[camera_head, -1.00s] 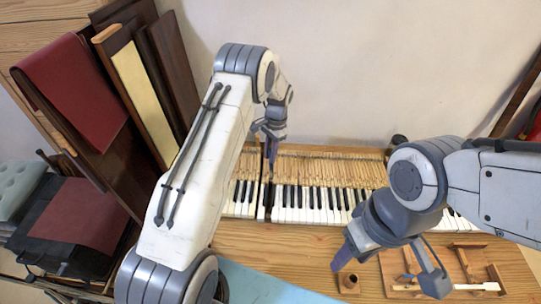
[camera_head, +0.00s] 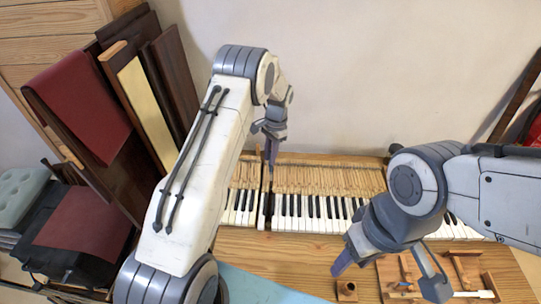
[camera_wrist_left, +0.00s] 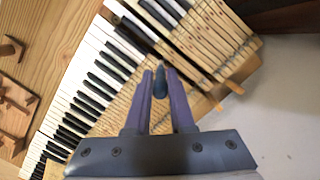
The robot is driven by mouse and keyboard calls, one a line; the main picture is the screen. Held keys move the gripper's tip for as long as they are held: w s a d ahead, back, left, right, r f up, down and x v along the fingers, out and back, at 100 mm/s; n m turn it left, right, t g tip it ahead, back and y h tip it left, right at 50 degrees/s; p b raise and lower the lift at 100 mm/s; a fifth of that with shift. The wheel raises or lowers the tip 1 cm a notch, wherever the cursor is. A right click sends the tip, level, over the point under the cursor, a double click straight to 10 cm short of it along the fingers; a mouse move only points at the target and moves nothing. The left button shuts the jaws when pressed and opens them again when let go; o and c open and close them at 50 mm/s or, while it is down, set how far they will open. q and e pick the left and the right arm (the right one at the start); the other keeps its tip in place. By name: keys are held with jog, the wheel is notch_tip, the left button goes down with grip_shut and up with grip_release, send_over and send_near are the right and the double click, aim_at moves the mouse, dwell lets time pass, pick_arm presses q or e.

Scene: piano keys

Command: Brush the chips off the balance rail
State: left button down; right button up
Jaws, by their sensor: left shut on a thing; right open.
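My left gripper (camera_head: 271,152) hangs over the back of the piano keyboard (camera_head: 315,207), above the dark gap (camera_head: 267,203) between the keys. In the left wrist view its fingers (camera_wrist_left: 160,80) are shut on a small dark blue-grey thing (camera_wrist_left: 160,88), mostly hidden between them; I cannot tell whether it is a brush. The gap also shows in that view (camera_wrist_left: 136,31). The balance rail and any chips on it are too small or hidden to make out. My right gripper (camera_head: 389,278) is open and empty over the front right of the bench.
A wooden tray (camera_head: 388,277) with wooden parts lies at the front right, beside a small wooden cup (camera_head: 346,290). Dark panels (camera_head: 165,75) lean at the left. A pale wall rises behind.

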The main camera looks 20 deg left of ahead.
aim_at(271, 171)
pick_arm(q)
notch_tip(271, 171, up, 2)
jog(key=p, duration=0.3)
jog(key=shift+w+r, duration=0.1)
jog(key=shift+r, duration=0.15)
jog(key=shift+f+b, duration=1.5)
jog(key=shift+f, duration=1.05)
jog(key=shift+f+b, duration=1.5)
jog(key=shift+f, duration=0.6)
pick_arm(e)
jog(key=shift+f, duration=1.15)
pick_arm(q)
jog(key=shift+f+b, duration=0.45)
jog(key=shift+f, duration=0.05)
pick_arm(e)
jog(key=shift+f, duration=0.45)
jog(key=shift+r, duration=0.1)
